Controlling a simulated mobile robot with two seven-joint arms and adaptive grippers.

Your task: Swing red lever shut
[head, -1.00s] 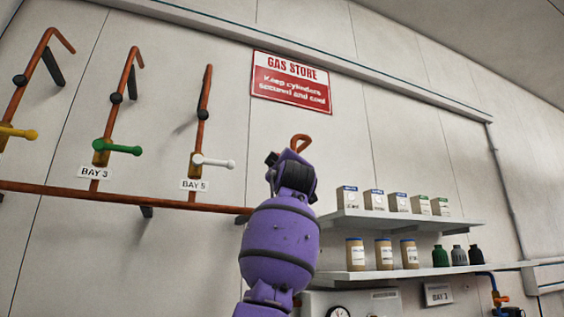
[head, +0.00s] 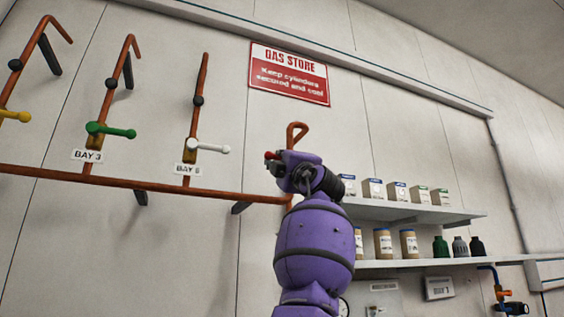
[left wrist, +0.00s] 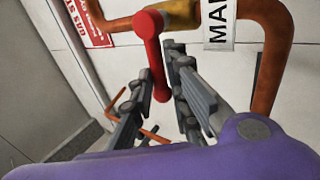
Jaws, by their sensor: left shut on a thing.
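The red lever (left wrist: 154,55) runs down from a brass valve body (left wrist: 182,14) in the left wrist view. My left gripper (left wrist: 157,72) has its fingers on either side of the lever and is shut on it. In the head view a small red end of the lever (head: 271,155) shows just left of my left gripper (head: 287,163); the gripper and wrist hide most of the lever and valve. My right gripper is in neither view.
A copper pipe (head: 140,185) runs along the wall. White (head: 208,147), green (head: 112,131) and yellow (head: 14,116) levers are left of my gripper. Shelves (head: 410,212) with boxes and bottles stand close on the right. A partly hidden label (left wrist: 219,25) is beside the valve.

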